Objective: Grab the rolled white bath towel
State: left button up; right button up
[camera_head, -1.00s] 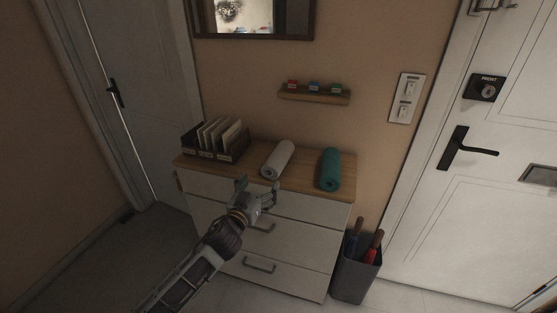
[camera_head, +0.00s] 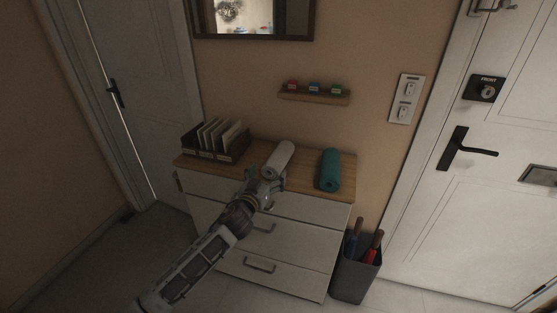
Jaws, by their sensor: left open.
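The rolled white towel (camera_head: 280,156) lies on the wooden top of the white dresser (camera_head: 312,190), pointing away toward the wall. A rolled teal towel (camera_head: 330,170) lies to its right. My left gripper (camera_head: 269,180) is open at the near end of the white towel, with its fingers overlapping that end in the picture. I cannot tell whether the fingers touch the towel. The towel's near end is partly hidden by the gripper. My right gripper is not in view.
A dark organizer with envelopes (camera_head: 216,141) stands on the dresser's left. A small wall shelf (camera_head: 314,96) with colored items hangs above. A grey bin with umbrellas (camera_head: 352,278) stands right of the dresser. Bare top lies between the two towels.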

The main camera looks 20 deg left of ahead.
aim_at(275, 163)
pick_arm(q)
jog(key=shift+w+d, duration=0.1)
jog(key=shift+w, duration=0.9)
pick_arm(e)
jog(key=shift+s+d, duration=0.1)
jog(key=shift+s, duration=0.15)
pick_arm(q)
jog(key=shift+w, duration=0.1)
jog(key=shift+w, duration=0.65)
jog(key=shift+w+d, duration=0.1)
jog(key=shift+w, duration=1.75)
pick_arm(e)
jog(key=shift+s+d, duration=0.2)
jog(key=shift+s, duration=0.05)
